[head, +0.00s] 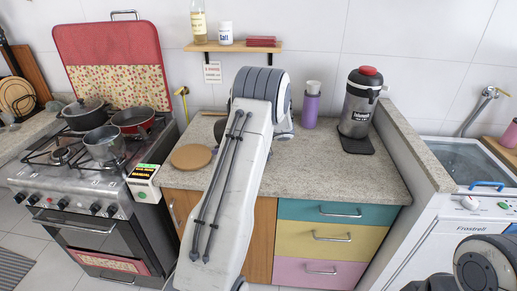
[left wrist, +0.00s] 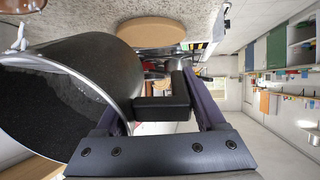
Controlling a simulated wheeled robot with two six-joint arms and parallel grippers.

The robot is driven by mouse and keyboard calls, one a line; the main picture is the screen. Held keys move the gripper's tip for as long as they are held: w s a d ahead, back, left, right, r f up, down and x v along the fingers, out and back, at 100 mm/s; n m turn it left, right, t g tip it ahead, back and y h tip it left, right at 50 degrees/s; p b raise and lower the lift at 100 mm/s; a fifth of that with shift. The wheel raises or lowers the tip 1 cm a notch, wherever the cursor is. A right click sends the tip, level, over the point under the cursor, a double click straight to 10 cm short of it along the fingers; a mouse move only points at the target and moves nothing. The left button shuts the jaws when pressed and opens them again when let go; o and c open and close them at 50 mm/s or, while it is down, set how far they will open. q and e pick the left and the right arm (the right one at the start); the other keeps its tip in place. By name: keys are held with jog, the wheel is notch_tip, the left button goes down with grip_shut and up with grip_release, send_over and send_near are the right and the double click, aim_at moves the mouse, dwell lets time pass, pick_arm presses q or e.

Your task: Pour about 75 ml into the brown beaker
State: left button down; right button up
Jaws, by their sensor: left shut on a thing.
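In the left wrist view, my left gripper (left wrist: 164,110) is shut on the black handle of a dark cylindrical pot (left wrist: 98,62). The pot's silver-rimmed mouth faces the camera, with a dark speckled surface inside; I cannot tell how full it is. In the head view my left arm hides most of what is behind it; a bit of something dark (head: 219,130) shows at its left edge. A brownish thing (left wrist: 20,6) is cut off at the wrist view's top left; I cannot tell whether it is the brown beaker. My right gripper is out of view.
A round wooden mat (head: 191,156) lies on the counter, left of my arm. The stove (head: 72,180) with several pots stands further left. A purple bottle (head: 311,108) and a grey flask (head: 358,105) stand at the back right. The counter's right front is clear.

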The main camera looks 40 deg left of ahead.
pick_arm(q)
jog(key=shift+w+d+r+g+y+p, duration=0.1)
jog(key=shift+d+r+g+y+p, duration=0.1)
jog(key=shift+r+y+p, duration=0.25)
jog(key=shift+w+d+r+g+y+p, duration=0.1)
jog(key=shift+r+g+y+p, duration=0.15)
jog(key=shift+y+p, duration=0.2)
dwell(1.5)
jog(key=f+h+b, duration=0.1)
jog(key=f+t+h+b, duration=0.1)
jog(key=h, duration=0.1)
jog(key=a+f+h+b, duration=0.1)
jog(key=shift+s+t+h, duration=0.25)
jog(key=shift+t+h, duration=0.05)
jog(key=shift+t, duration=0.05)
jog(key=shift+s+a+f+h, duration=0.1)
jog(key=shift+f+h, duration=0.05)
jog(key=shift+h, duration=0.35)
dwell(1.6)
